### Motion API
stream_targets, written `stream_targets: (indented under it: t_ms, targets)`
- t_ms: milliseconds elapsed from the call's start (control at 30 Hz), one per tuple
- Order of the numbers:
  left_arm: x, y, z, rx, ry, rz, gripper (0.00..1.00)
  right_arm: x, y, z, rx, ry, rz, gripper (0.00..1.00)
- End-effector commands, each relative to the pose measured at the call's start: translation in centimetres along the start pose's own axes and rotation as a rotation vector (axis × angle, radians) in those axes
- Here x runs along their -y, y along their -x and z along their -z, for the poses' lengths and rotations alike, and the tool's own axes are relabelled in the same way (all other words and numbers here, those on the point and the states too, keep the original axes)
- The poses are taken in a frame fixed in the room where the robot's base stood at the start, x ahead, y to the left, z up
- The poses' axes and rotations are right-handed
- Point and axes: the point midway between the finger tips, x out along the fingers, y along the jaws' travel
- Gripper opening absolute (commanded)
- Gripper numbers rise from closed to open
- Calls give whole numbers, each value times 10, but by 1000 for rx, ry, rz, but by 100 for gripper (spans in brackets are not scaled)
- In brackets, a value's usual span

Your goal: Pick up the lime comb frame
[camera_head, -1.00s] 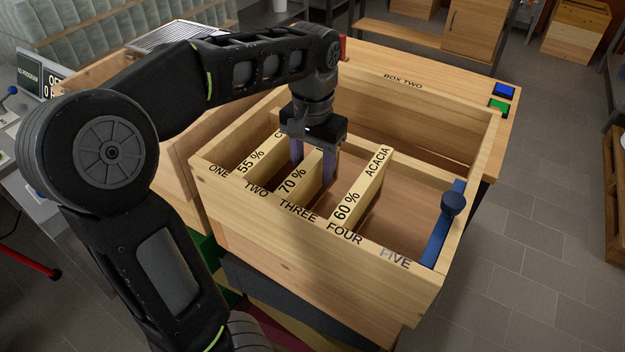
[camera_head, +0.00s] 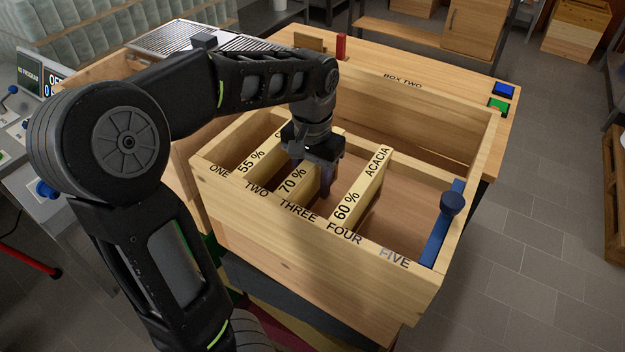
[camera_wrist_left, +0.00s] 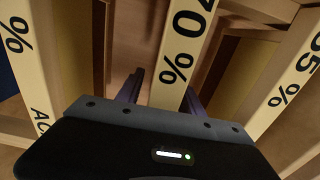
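A wooden box holds upright comb frames in slots marked ONE to FIVE. The frame marked 70 % (camera_head: 291,184) stands at the TWO–THREE labels; its variety name is hidden under my left gripper (camera_head: 312,175), so I cannot read lime on it. The left gripper points down over this frame, fingers on either side of it. In the left wrist view, the fingers (camera_wrist_left: 162,92) straddle the 70 % bar (camera_wrist_left: 178,60), with a gap visible on the left side, so the gripper looks open. My right gripper is not in view.
The 55 % frame (camera_head: 250,161) stands left of it and the 60 % ACACIA frame (camera_head: 362,188) right. A blue bar with a round knob (camera_head: 441,225) lies at slot FIVE. Box walls (camera_head: 300,240) surround the frames. Blue and green buttons (camera_head: 499,97) sit behind.

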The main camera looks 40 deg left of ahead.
Motion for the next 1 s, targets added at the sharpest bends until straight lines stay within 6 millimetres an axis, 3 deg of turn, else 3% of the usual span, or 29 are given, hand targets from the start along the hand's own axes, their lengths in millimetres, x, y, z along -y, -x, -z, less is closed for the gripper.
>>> stream_targets:
  t_ms: [500,1000]
  targets:
    - [0,0,0,0,0,0,1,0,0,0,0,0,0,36]
    - [0,0,0,0,0,0,0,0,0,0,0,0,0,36]
